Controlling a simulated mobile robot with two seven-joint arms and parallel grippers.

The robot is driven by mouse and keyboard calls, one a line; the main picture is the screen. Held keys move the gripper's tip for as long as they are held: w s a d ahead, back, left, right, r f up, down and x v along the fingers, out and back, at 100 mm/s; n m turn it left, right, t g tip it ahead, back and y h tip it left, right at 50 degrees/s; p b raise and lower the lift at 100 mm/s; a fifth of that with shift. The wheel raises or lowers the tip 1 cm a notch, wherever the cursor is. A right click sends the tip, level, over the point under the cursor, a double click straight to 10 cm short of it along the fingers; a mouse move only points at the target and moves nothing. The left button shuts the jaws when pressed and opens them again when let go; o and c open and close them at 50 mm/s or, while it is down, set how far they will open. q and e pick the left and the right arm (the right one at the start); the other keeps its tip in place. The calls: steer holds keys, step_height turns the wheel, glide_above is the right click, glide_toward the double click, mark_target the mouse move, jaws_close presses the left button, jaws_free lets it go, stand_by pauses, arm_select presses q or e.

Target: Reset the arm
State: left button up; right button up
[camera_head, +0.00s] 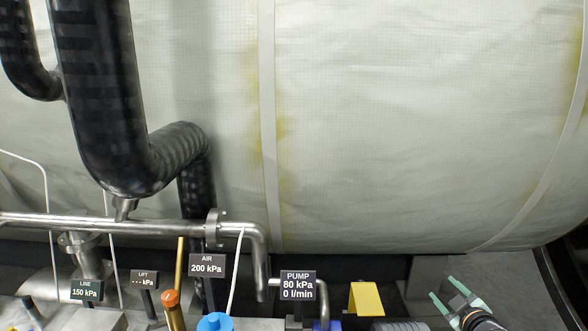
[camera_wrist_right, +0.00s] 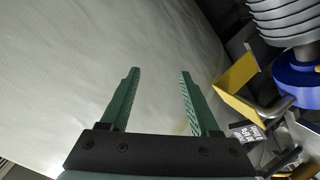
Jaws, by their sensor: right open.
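My right gripper (camera_head: 448,295) shows at the bottom right of the head view, with its two green fingers apart and nothing between them. The same gripper (camera_wrist_right: 157,85) fills the lower middle of the right wrist view, its green fingers spread and empty. It points toward the pale wrapped chamber wall (camera_wrist_right: 80,50) and looks clear of it. My left gripper is not in view.
The pale chamber (camera_head: 380,110) fills the back. Black hoses (camera_head: 95,90) and a metal pipe (camera_head: 130,228) run at left. Signs stand along the bottom, such as the PUMP sign (camera_head: 298,285). A yellow plate (camera_head: 366,299) stands left of my right gripper.

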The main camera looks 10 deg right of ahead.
steer(key=s+a+f+m+g+y, duration=0.1)
steer(key=s+a+f+y, duration=0.1)
steer(key=s+a+f, duration=0.5)
steer(key=s+a+f+g+y, duration=0.2)
steer(key=s+a+f, duration=0.3)
steer(key=a+f, duration=0.5)
steer(key=s+a+f+m+g+y, duration=0.1)
steer(key=s+a+f, duration=0.1)
steer(key=s+a, duration=0.5)
steer(key=s+a+f+m+g+y, duration=0.1)
steer(key=s+a+f, duration=0.1)
steer(key=s+a, duration=0.6)
steer(key=shift+s+f+m, duration=0.2)
steer(key=shift+f+m, duration=0.1)
steer(key=shift+m, duration=0.1)
